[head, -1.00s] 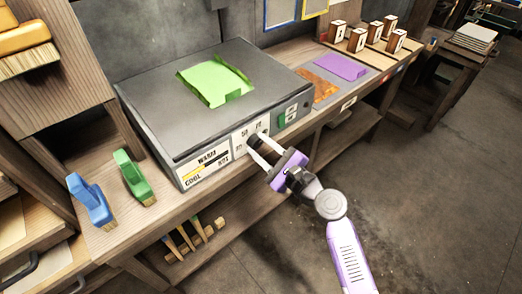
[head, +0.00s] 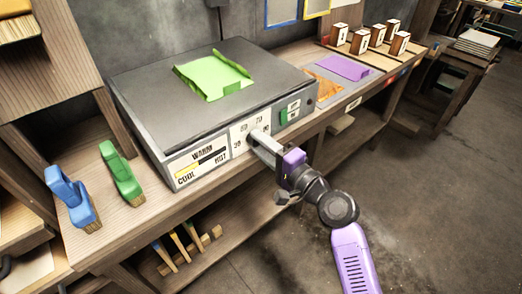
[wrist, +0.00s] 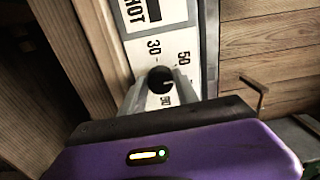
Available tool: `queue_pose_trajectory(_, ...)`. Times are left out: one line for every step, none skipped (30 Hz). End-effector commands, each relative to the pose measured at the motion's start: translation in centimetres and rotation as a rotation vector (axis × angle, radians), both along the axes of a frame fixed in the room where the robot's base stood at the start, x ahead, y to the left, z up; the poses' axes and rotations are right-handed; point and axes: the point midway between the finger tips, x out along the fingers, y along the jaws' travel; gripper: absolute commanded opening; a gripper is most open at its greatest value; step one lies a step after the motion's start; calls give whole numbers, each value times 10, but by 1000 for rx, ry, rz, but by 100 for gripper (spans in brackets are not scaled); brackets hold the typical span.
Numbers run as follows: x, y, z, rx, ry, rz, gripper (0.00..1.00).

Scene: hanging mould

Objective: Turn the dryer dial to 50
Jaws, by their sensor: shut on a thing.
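The dryer (head: 140,95) is a grey box on the bench, with a white dial panel (head: 237,131) on its front. The dial (wrist: 160,79) is a round black knob in the wrist view, with 30 printed to its upper left and 50 to its upper right. A small light mark shows on the knob's right side; its exact reading is hard to tell. My gripper (head: 260,146) is shut on the dial, one finger on each side. In the head view the fingers mostly hide the knob.
A green tray (head: 213,80) lies on the dryer. A warm-cool gauge (head: 202,164) and a green switch (head: 284,116) flank the dial panel.

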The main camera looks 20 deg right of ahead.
Motion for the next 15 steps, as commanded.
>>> queue_pose_trajectory(0,1,-5,-43,-15,1,0)
queue_pose_trajectory(0,1,-5,-68,-23,1,0)
queue_pose_trajectory(0,0,-5,-103,-32,2,0)
queue_pose_trajectory(0,0,-5,-129,-41,2,0)
queue_pose_trajectory(0,1,-5,-151,-49,2,0)
queue_pose_trajectory(0,0,-5,-183,-59,1,0)
queue_pose_trajectory(0,0,-5,-206,-67,1,0)
queue_pose_trajectory(0,0,-5,-229,-73,1,0)
queue_pose_trajectory(0,0,-6,-256,-82,1,0)
queue_pose_trajectory(0,0,-6,-275,-88,2,0)
queue_pose_trajectory(0,0,-5,-295,-95,2,0)
queue_pose_trajectory(0,0,-5,-318,-102,2,0)
queue_pose_trajectory(0,0,-5,-336,-108,2,0)
queue_pose_trajectory(0,0,-5,-351,-113,2,0)
queue_pose_trajectory(0,0,-5,-369,-119,2,0)
